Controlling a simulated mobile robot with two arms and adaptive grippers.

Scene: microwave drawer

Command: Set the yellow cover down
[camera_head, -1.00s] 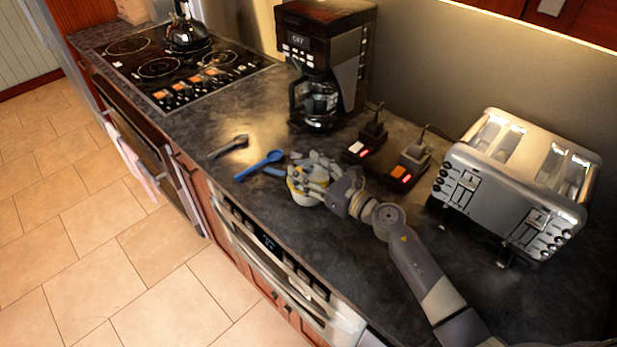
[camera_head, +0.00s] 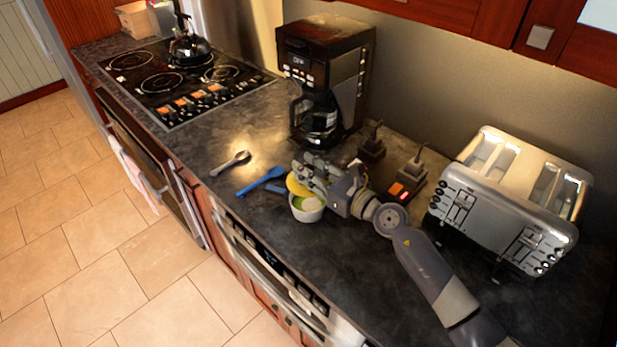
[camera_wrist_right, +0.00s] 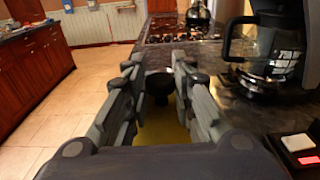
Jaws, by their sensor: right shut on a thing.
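The yellow cover (camera_head: 296,186) is held by my right gripper (camera_head: 308,176), tilted above a small white bowl (camera_head: 308,211). Green contents show inside the bowl, which stands on the dark counter. In the right wrist view the yellow cover (camera_wrist_right: 160,131) lies between the fingers, with a dark knob (camera_wrist_right: 159,84) on top of it. My right gripper (camera_wrist_right: 157,88) is shut on the cover. The fingers hide part of the cover in the head view. My left gripper is not in view.
The coffee maker (camera_head: 322,75) stands behind, the toaster (camera_head: 505,208) at right. Bare counter (camera_head: 385,275) lies in front of my arm.

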